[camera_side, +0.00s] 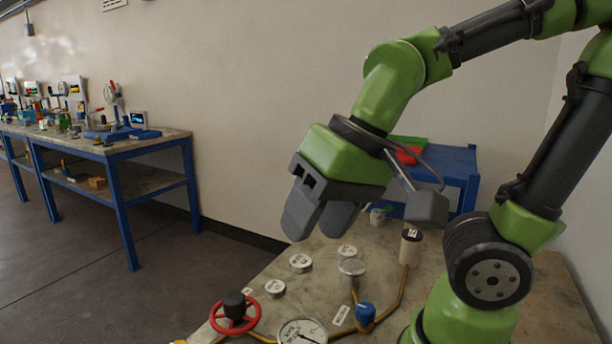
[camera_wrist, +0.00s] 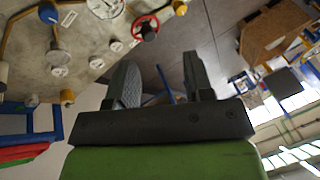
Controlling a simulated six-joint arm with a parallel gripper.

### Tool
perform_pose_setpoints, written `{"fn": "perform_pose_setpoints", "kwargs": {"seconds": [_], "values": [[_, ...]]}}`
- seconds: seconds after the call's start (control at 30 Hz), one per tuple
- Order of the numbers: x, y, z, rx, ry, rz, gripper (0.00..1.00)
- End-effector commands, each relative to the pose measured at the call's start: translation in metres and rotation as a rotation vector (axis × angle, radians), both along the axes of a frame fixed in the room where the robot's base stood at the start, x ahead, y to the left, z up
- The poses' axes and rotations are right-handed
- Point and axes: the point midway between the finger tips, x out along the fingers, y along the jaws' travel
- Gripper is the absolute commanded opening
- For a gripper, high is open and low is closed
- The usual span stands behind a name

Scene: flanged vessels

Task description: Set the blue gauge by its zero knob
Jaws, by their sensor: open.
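A small blue fitting (camera_side: 365,313) sits on the brass pipe on the bench; I cannot tell if it is the blue gauge. It also shows in the wrist view (camera_wrist: 48,13). A round white dial gauge (camera_side: 302,331) with a dark needle is cut by the bottom edge of the side view; its rim colour is unclear. I cannot make out a zero knob. My gripper (camera_side: 318,225) is open and empty, above and behind the bench's small round lids. In the wrist view its fingers (camera_wrist: 160,78) stand apart with nothing between them.
A red handwheel (camera_side: 235,314) stands left of the dial. Labelled round lids (camera_side: 301,262) and a grey-topped post (camera_side: 352,268) stand on the bench. A pale cylinder (camera_side: 411,246) stands at the right. A blue side table (camera_side: 450,163) is behind, and a cluttered workbench (camera_side: 150,141) is far left.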

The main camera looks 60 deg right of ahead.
Motion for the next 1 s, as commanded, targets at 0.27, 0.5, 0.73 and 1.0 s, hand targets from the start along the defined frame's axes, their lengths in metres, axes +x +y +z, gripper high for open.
{"fn": "perform_pose_setpoints", "kwargs": {"seconds": [0.27, 0.5, 0.73, 1.0], "values": [[-0.014, -0.014, 0.022, -0.009, -0.149, 0.015, 0.48], [-0.022, -0.021, 0.032, -0.03, -0.235, 0.022, 0.48], [-0.002, -0.023, 0.035, -0.004, -0.159, -0.048, 0.48], [0.021, -0.025, 0.034, 0.02, -0.082, -0.133, 0.48]]}}
